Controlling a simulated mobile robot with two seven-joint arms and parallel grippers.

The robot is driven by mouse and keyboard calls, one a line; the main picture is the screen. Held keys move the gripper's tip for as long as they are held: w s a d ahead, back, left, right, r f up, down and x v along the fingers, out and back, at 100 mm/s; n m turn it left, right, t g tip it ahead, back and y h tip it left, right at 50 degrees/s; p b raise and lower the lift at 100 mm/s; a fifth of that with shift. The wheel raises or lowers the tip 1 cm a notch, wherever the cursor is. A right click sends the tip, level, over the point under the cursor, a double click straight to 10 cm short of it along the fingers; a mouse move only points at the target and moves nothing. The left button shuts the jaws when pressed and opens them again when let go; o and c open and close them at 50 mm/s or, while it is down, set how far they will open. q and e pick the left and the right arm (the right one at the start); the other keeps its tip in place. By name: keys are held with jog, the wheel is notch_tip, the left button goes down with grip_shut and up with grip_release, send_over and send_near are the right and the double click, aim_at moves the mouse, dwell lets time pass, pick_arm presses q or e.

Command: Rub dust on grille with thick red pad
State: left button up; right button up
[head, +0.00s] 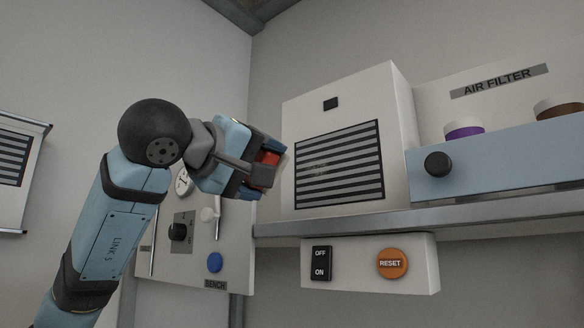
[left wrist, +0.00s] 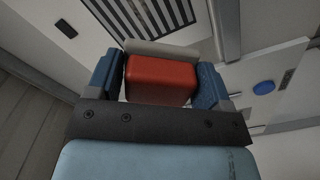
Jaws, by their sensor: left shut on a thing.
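The grille (head: 340,167) is a dark slatted panel on the front of a white box; a paler smudge of dust (head: 319,170) shows on its left half. Part of the grille (left wrist: 158,14) shows at the top of the left wrist view. My left gripper (head: 268,168) is shut on the thick red pad (head: 268,157), left of the grille and apart from it in the head view. In the left wrist view the red pad (left wrist: 160,80) sits between the two blue fingers, with a pale layer along its far edge. My right gripper is not in view.
The white box stands on a grey shelf (head: 400,222). Below hangs a panel with an OFF/ON switch (head: 321,263) and an orange RESET button (head: 391,263). A black knob (head: 437,164) sticks out at the right. A control panel (head: 200,262) with knobs is behind my left arm.

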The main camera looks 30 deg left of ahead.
aim_at(326, 171)
pick_arm(q)
jog(key=shift+w+r, duration=0.15)
jog(key=shift+w, duration=0.1)
jog(key=w, duration=0.1)
jog(key=w+p, duration=0.1)
jog(key=w, duration=0.1)
jog(key=w+r+p, duration=0.1)
jog(key=shift+w+d, duration=0.25)
jog(key=shift+w, duration=0.1)
jog(key=shift+w+d+r, duration=0.1)
jog(key=shift+w, duration=0.75)
jog(key=shift+w+d+p, duration=0.1)
jog(key=shift+w+p, duration=0.3)
jog(key=shift+w, duration=0.6)
jog(key=shift+s+d, duration=0.2)
jog(key=shift+d, duration=1.85)
jog(key=shift+w, duration=0.1)
